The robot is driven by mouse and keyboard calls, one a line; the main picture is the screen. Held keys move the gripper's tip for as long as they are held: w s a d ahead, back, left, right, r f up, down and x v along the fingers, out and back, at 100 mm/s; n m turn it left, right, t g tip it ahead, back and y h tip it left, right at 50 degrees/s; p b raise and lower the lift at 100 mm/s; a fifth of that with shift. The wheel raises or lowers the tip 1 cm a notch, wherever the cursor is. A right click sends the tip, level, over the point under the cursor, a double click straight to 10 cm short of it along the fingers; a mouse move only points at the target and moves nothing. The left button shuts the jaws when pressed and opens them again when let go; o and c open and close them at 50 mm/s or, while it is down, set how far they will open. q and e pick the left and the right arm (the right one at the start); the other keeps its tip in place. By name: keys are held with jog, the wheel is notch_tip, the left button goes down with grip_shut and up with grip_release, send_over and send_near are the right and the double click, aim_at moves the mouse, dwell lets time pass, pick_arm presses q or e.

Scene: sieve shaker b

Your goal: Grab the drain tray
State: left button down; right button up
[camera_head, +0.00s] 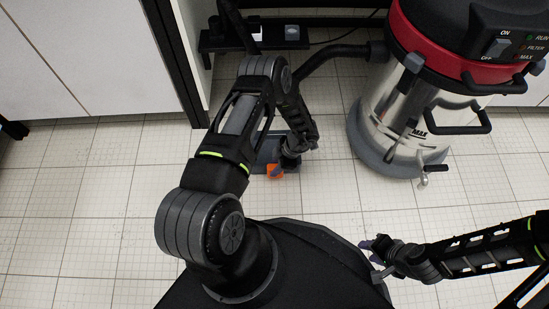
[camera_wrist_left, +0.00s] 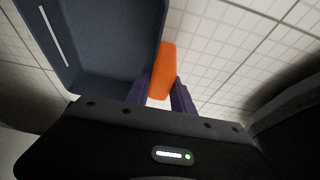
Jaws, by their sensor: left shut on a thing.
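The drain tray (camera_wrist_left: 97,55) is a dark blue-grey shallow tray with an orange handle (camera_wrist_left: 162,68), seen large in the left wrist view. In the head view the tray (camera_head: 262,157) is near the floor below the cabinet opening, mostly hidden behind my left arm, with its orange handle (camera_head: 275,170) showing. My left gripper (camera_wrist_left: 160,95) has its purple fingers on either side of the orange handle and is shut on it. My right gripper (camera_head: 368,246) is at the lower right of the head view, away from the tray; its finger gap does not show clearly.
A red, black and steel vacuum (camera_head: 410,110) stands at the right, with a black hose (camera_head: 330,58) running left from it. A white cabinet (camera_head: 95,55) is at the left. A dark low platform (camera_head: 285,38) is at the back. Tiled floor (camera_head: 85,200) is clear at left.

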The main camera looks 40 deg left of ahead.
pick_arm(q)
jog(key=shift+r, duration=0.1)
notch_tip(320, 180, up, 10)
jog(key=p, duration=0.4)
jog(key=shift+w, duration=0.1)
dwell(0.6)
